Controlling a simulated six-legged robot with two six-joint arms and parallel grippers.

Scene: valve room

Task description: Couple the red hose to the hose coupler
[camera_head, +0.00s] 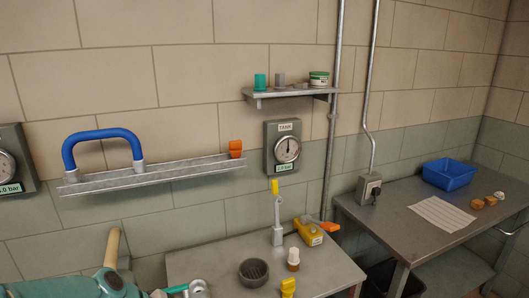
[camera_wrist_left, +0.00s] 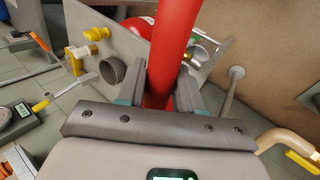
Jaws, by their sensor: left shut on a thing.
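The red hose (camera_wrist_left: 177,35) runs down from the top of the left wrist view to my left gripper (camera_wrist_left: 162,82), which is shut on it. The hose stands between the two grey fingers, and its lower end is hidden behind the gripper body. An open grey metal ring, which looks like the hose coupler (camera_wrist_left: 204,46), shows just right of the hose, apart from the fingers. In the head view a similar metal ring (camera_head: 198,288) is at the bottom edge of the bench. The hose cannot be made out in the head view. My right gripper is not in view.
The bench (camera_head: 222,251) carries a dark grey cup (camera_head: 254,272), a yellow-topped lever (camera_head: 277,215), a yellow valve (camera_head: 309,233) with an orange handle, and a small bottle (camera_head: 293,259). A side table (camera_head: 400,215) stands right.

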